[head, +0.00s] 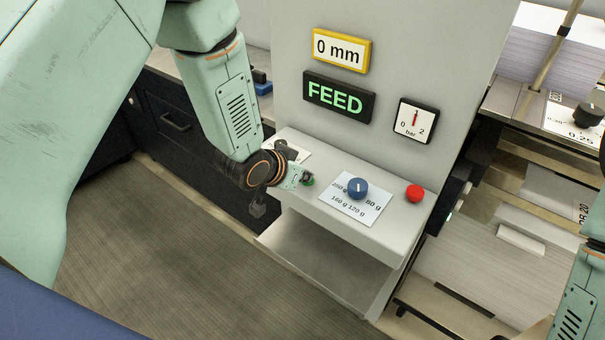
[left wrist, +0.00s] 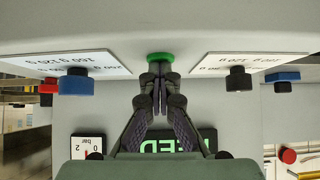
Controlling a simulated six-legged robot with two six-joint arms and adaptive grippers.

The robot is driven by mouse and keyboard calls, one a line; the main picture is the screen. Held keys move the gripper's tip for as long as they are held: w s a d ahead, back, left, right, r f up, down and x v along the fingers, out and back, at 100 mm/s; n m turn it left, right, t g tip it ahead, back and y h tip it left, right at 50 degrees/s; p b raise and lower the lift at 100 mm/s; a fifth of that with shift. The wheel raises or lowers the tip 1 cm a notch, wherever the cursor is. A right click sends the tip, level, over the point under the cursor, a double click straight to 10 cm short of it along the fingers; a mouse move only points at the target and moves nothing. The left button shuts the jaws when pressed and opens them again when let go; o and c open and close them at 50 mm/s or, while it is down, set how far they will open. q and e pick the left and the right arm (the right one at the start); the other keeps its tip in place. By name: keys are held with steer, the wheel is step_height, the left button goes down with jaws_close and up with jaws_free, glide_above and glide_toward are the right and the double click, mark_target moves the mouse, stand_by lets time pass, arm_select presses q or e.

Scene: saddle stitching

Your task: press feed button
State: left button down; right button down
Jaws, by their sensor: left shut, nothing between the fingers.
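The green button (head: 308,182) sits on the sloped grey control ledge, left of the blue knob. It also shows in the left wrist view (left wrist: 160,57), straight ahead of the fingertips. My left gripper (head: 304,177) is shut and empty, with its fingertips right at the button and partly covering it. In the left wrist view its fingers (left wrist: 159,84) are together and their tips overlap the button's lower edge. I cannot tell whether the button is pushed in. The FEED sign (head: 339,97) is lit green on the panel above. My right gripper is out of view.
A blue knob (head: 358,188) on a white label and a red button (head: 414,193) stand to the right on the ledge. A pressure gauge (head: 416,121) and a yellow-framed 0 mm display (head: 341,50) are on the panel. Below the ledge is an open recess.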

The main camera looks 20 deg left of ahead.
mark_target(304, 185)
arm_select(q)
steer(key=shift+s+f, duration=0.4)
steer(key=shift+f, duration=0.2)
steer(key=r+p, duration=0.3)
steer(key=w+r+p, duration=0.1)
steer(key=r, duration=0.1)
steer(key=shift+v, duration=5.25)
steer(key=s+a+f+n+g+y+b, duration=0.1)
steer(key=s+f+g+b, duration=0.2)
steer(key=s+f, duration=0.7)
steer(key=s+a+f+n+g+y+b, duration=0.1)
steer(key=s+f+b, duration=0.7)
steer(key=f, duration=0.8)
steer(key=s+a+f+n+g+y+b, duration=0.1)
steer(key=s+f+g+b, duration=0.3)
steer(key=s+f, duration=0.9)
steer(key=shift+a+f+n+g+b, duration=0.25)
steer(key=shift+n+g+b, duration=0.15)
steer(key=shift+n+b, duration=0.5)
steer(key=shift+s+r, duration=0.1)
steer(key=shift+r, duration=0.05)
